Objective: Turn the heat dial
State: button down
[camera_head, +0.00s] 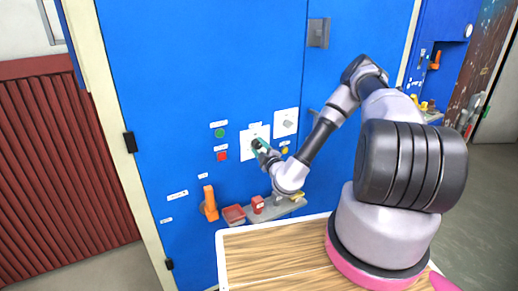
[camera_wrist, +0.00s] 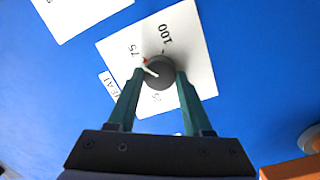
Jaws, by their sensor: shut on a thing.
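The heat dial is a dark round knob (camera_wrist: 160,74) on a white scale plate (camera_wrist: 192,52) with the marks 75 and 100 readable. Part of a label reading "EAT" shows beside the plate. The dial's pale pointer line and a small red mark lie near the 75. My gripper (camera_wrist: 154,76) has its two green fingers on either side of the knob, shut on it. In the head view my gripper (camera_head: 262,148) is at the white plate (camera_head: 248,152) on the blue cabinet, and it hides most of the knob.
A second white plate with a dial (camera_head: 286,121) is to the upper right. A green button (camera_head: 220,132) and a red button (camera_head: 221,155) are to the left. Below are an orange handle (camera_head: 210,203), a shelf (camera_head: 283,208) with a red block (camera_head: 258,204), and a wooden top (camera_head: 270,262).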

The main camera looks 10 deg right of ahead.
jog(key=shift+m, duration=0.6)
jog(key=shift+c, duration=1.6)
grip_release()
jog(key=s+d, duration=0.2)
jog(key=s, duration=0.8)
jog(key=shift+s, duration=0.35)
